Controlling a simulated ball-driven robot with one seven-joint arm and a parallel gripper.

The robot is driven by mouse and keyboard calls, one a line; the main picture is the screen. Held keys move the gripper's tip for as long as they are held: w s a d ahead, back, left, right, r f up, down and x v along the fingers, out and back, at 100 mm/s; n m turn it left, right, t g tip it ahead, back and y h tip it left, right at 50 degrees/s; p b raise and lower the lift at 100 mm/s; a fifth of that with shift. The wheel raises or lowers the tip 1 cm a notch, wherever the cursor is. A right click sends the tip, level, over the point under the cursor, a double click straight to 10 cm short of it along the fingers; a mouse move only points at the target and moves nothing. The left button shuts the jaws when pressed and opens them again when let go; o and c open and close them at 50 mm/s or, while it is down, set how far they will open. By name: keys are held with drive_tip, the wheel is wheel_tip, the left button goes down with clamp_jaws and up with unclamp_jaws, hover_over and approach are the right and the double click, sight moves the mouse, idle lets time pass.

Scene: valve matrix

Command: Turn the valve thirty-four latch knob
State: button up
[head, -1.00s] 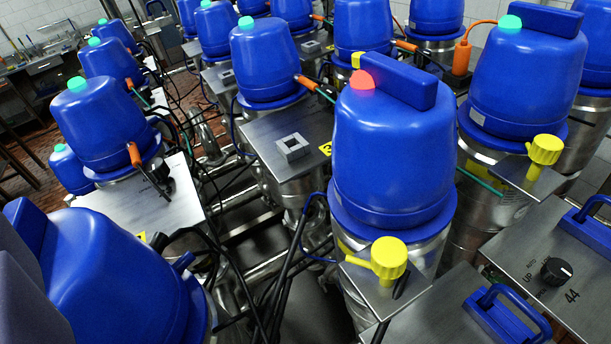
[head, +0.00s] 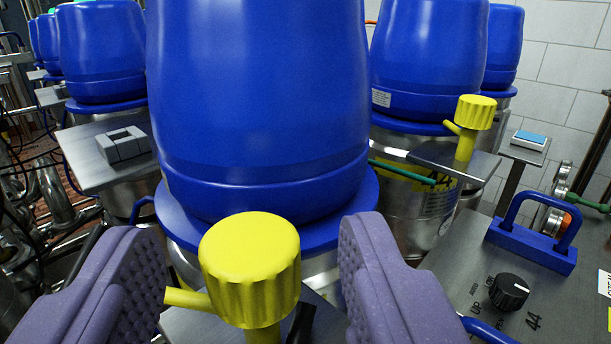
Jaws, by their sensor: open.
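A yellow ribbed latch knob (head: 248,262) stands upright at the foot of a large blue valve head (head: 258,100). A yellow side rod (head: 187,298) sticks out from it to the left. My gripper (head: 255,270) is open, with one purple padded finger to the left of the knob and one to the right. There is a gap on both sides, wider on the right. The knob's lower stem is partly hidden at the bottom edge. I cannot read a number on this valve.
A second yellow knob (head: 470,128) stands on a plate before the blue valve behind on the right. A metal panel (head: 465,275) marked 44 with a black dial (head: 508,292) and a blue handle (head: 535,232) lies close on the right. A grey block (head: 123,144) sits on a plate at left.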

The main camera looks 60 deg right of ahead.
sight(255, 278)
drive_tip(key=shift+x, duration=1.5)
drive_tip(key=c, duration=1)
drive_tip(key=shift+o, duration=0.3)
drive_tip(key=shift+n+t+y+b, duration=0.75)
drive_tip(key=shift+n+t+y, duration=0.05)
drive_tip(key=shift+t, duration=0.2)
drive_tip(key=shift+r, duration=0.1)
drive_tip(key=o, duration=0.9)
drive_tip(key=shift+o, duration=0.2)
